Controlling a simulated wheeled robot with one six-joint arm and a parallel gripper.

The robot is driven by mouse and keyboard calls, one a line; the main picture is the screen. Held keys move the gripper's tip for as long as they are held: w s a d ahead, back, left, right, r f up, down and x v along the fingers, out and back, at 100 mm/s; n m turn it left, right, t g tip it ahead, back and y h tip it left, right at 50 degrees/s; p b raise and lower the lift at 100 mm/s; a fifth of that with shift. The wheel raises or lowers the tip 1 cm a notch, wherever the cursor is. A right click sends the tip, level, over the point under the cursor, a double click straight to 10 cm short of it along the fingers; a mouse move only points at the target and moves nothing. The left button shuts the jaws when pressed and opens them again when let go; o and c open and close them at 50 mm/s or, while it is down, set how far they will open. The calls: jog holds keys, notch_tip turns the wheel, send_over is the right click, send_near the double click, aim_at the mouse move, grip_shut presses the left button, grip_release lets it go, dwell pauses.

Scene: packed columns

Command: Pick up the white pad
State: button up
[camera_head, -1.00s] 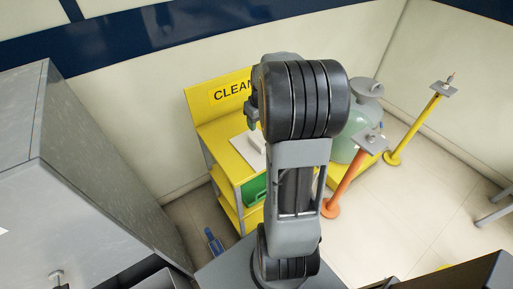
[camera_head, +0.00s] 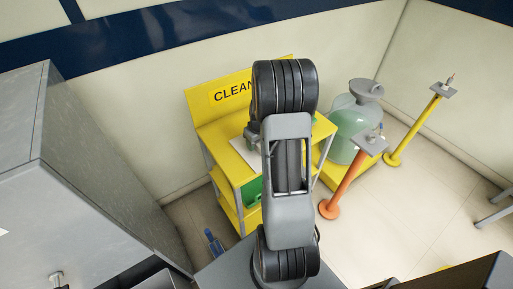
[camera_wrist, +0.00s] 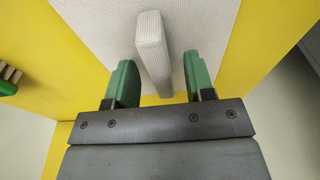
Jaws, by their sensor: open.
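The white pad (camera_wrist: 153,52) is a narrow block standing on edge on a white textured sheet (camera_wrist: 95,22) in the wrist view. My gripper (camera_wrist: 160,66) is open. The near end of the pad reaches between the fingers. In the head view my arm covers the pad, and only part of the sheet (camera_head: 238,150) shows on the yellow cart.
The yellow cart (camera_head: 222,165) has a sign board at its back and a green item on a lower shelf. A green gas cylinder (camera_head: 346,128) and an orange post (camera_head: 340,190) stand to its right. A grey cabinet (camera_head: 90,170) is at left.

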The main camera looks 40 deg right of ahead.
jog(key=shift+f, duration=0.4)
jog(key=shift+f, duration=0.2)
dwell(0.3)
jog(key=shift+c, duration=0.5)
grip_shut()
